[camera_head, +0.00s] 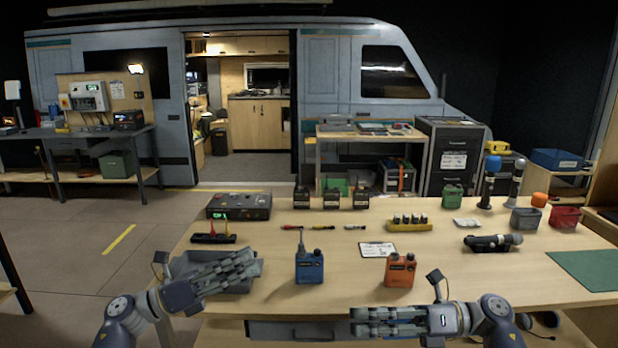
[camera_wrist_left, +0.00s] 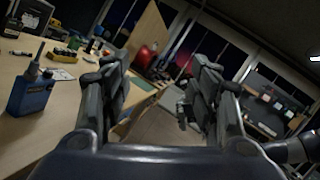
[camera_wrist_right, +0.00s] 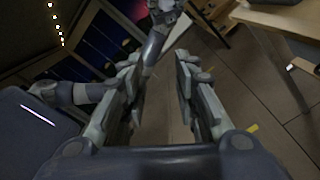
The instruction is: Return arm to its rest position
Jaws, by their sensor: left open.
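My left gripper (camera_head: 250,268) is over the grey bin at the table's left front corner, its fingers pointing right. In the left wrist view its fingers (camera_wrist_left: 160,95) are spread apart with nothing between them. My right gripper (camera_head: 354,322) is at the table's front edge, its fingers pointing left. In the right wrist view its fingers (camera_wrist_right: 160,90) are apart and the gap between them is empty.
The grey bin (camera_head: 240,286) is partly hidden by my left gripper. A blue radio (camera_head: 309,267) and an orange radio (camera_head: 400,270) stand upright near the front of the wooden table (camera_head: 345,290). A white card (camera_head: 377,249) lies between them. A green mat (camera_head: 590,270) lies at the right.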

